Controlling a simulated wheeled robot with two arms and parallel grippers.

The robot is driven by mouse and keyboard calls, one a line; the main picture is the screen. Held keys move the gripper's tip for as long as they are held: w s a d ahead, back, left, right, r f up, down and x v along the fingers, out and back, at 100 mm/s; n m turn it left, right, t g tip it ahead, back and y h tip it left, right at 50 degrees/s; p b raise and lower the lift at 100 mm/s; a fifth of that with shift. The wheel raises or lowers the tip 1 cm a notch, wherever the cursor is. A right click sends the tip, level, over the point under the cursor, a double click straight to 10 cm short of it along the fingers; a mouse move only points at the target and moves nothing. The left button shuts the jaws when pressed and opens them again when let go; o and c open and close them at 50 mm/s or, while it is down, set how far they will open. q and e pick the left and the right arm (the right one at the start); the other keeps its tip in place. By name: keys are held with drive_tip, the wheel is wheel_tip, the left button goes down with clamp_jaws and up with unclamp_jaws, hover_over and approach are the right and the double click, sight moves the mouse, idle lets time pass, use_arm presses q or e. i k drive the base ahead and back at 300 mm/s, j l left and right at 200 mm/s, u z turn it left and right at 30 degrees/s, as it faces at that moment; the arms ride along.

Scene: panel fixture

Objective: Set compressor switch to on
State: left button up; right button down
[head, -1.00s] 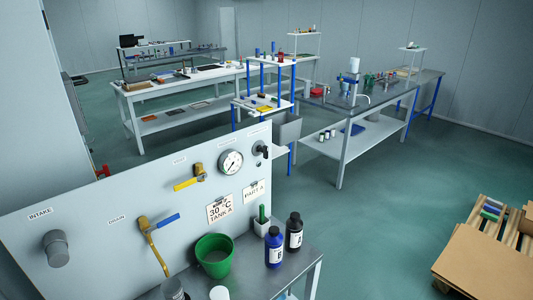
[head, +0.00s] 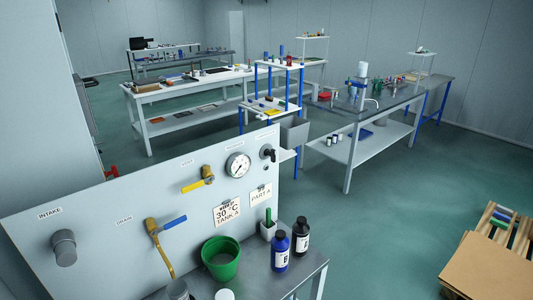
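A light grey panel (head: 110,215) stands at the lower left in the head view. At its upper right is a small black rotary switch (head: 268,153), just right of a round pressure gauge (head: 238,165). Its label is too small to read, so I cannot tell whether it is the compressor switch or which way it is set. The panel also has a yellow-handled valve (head: 197,184), a blue-handled valve (head: 168,225) and a grey round knob (head: 64,248) under the word INTAKE. Neither of my grippers is in view.
A grey bench (head: 312,272) in front of the panel holds a green bucket (head: 221,260), a blue bottle (head: 280,252) and a black bottle (head: 302,238). Work tables stand behind. A pallet with cardboard (head: 490,265) lies at the right. The green floor between is clear.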

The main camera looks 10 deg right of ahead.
sight(271, 153)
drive_tip(key=i+l+u, duration=0.45)
drive_tip(key=i+l, duration=0.2)
drive_tip(key=i, duration=0.1)
